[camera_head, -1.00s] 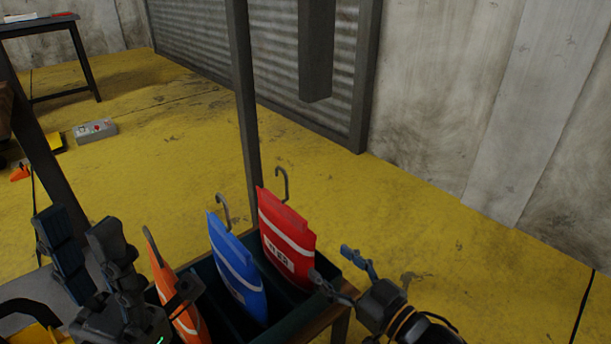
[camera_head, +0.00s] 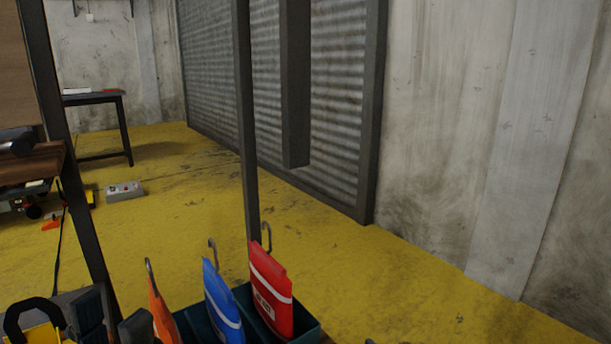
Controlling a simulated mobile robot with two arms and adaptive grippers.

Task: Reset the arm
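My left gripper (camera_head: 112,322) is at the bottom left, cut off by the lower edge. Its two dark fingers stand apart with nothing seen between them. It is just left of an orange pouch (camera_head: 162,315), which has a hook on top. A blue pouch (camera_head: 222,304) and a red pouch (camera_head: 271,296), also with hooks, stand upright to the right in a dark green bin (camera_head: 309,328). The lower parts of the pouches are hidden. My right gripper is not recognisable in this view.
A dark post (camera_head: 247,130) rises behind the bin. A yellow item with a black handle (camera_head: 35,325) is at the lower left. A grey control box (camera_head: 124,191) lies on the yellow floor. A table (camera_head: 95,98) stands farther back.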

